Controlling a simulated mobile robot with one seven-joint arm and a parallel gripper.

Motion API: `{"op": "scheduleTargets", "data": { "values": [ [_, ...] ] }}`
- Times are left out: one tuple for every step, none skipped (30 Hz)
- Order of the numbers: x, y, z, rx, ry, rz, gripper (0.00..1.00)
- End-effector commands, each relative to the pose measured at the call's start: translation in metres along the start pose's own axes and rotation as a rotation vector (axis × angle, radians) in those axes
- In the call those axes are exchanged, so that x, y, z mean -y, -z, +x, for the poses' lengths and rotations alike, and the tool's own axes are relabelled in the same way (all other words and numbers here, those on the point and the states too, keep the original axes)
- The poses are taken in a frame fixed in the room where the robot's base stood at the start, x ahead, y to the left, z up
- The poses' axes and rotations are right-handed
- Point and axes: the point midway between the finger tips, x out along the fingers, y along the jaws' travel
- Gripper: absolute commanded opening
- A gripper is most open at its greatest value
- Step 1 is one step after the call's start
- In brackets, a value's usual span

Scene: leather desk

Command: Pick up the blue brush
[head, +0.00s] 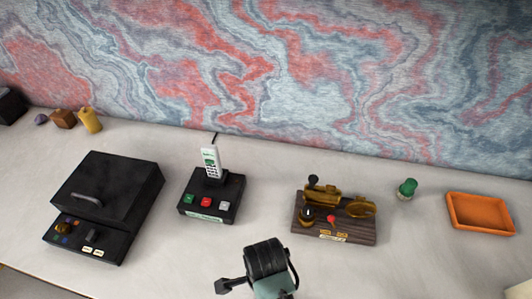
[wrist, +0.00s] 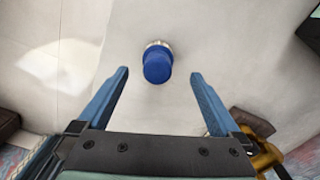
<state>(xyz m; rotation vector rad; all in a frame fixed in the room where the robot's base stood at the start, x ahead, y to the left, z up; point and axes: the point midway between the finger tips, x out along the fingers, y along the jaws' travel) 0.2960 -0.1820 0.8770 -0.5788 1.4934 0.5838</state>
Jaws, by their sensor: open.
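The blue brush (wrist: 157,66) shows in the wrist view as a round blue cap or handle with a pale, metallic-looking rim behind it. It stands on the light desk top, seen from above. My gripper (wrist: 159,76) is open, with one blue finger on each side of the brush and clear gaps on both sides. The fingers do not touch it. In the head view my wrist shows at the bottom centre, and I cannot make out the blue brush there.
A brass device on a wooden base (head: 335,222) stands nearby, with a green-topped object (head: 407,187) and an orange tray (head: 480,212) to its right. A handset on a black base (head: 211,194) and a black machine (head: 105,205) are left. Desk between them is clear.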

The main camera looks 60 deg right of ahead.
Motion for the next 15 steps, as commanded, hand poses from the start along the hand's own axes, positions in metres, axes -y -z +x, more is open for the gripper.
{"op": "scheduleTargets", "data": {
  "values": [
    [0.000, 0.000, 0.007, 0.000, -0.002, 0.000, 1.00],
    [0.000, 0.000, 0.010, 0.000, -0.001, 0.000, 1.00],
    [0.000, 0.000, 0.013, 0.000, 0.000, -0.001, 1.00],
    [0.000, 0.000, 0.015, 0.000, 0.001, -0.001, 1.00],
    [0.000, 0.000, 0.016, 0.000, 0.001, -0.001, 1.00],
    [0.000, 0.000, 0.018, 0.000, 0.001, -0.001, 1.00],
    [0.000, 0.000, 0.020, 0.000, 0.001, -0.001, 1.00],
    [-0.001, 0.000, 0.023, 0.000, 0.000, -0.001, 1.00],
    [-0.002, 0.001, 0.028, 0.000, -0.001, -0.001, 1.00],
    [-0.003, 0.001, 0.033, 0.000, -0.001, -0.001, 1.00],
    [-0.004, 0.001, 0.037, 0.000, -0.002, -0.001, 1.00],
    [-0.004, 0.001, 0.044, 0.000, -0.002, -0.001, 1.00],
    [-0.005, 0.001, 0.048, 0.000, -0.001, -0.002, 1.00],
    [-0.005, 0.001, 0.053, 0.000, -0.001, -0.002, 1.00],
    [-0.004, 0.001, 0.058, 0.000, 0.001, -0.002, 1.00]
  ]
}}
